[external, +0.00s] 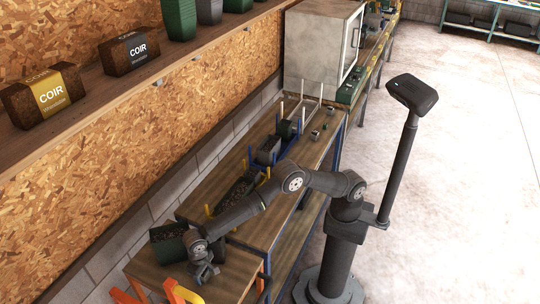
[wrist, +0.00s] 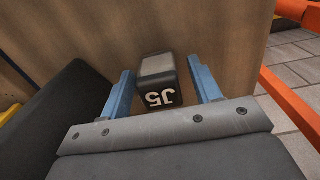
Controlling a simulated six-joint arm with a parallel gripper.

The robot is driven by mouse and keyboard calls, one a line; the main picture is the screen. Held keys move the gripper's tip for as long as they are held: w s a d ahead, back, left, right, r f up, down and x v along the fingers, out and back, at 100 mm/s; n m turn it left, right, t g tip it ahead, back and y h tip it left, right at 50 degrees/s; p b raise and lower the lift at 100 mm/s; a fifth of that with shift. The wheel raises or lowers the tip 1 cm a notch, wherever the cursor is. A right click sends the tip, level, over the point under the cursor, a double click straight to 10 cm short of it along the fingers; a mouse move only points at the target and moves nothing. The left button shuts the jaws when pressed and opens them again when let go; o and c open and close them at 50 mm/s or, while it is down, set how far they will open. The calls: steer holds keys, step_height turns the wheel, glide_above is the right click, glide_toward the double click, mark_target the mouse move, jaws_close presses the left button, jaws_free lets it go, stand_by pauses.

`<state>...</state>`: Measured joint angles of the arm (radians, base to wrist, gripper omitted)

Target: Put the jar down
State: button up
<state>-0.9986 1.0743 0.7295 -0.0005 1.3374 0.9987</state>
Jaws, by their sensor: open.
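The jar (wrist: 157,80) is a small squarish block with a grey body and a black end marked J5. In the wrist view it is on the wooden table top (wrist: 225,35), between the two blue fingers of my gripper (wrist: 159,65). The fingers are spread, with a visible gap on each side of the jar. In the external view my gripper (external: 205,272) is low over the near end of the wooden table (external: 232,274); the jar cannot be made out clearly there.
A dark green container of soil (external: 168,243) stands just left of my gripper. Orange bars (external: 182,292) are at the table's near edge. A bench behind holds a dark soil tray (external: 235,192), white uprights and small jars (external: 315,136). COIR blocks sit on the upper shelf.

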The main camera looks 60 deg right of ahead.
step_height(320, 180, up, 12)
stand_by(0.4)
step_height(320, 180, down, 12)
steer(key=shift+r, duration=2.15)
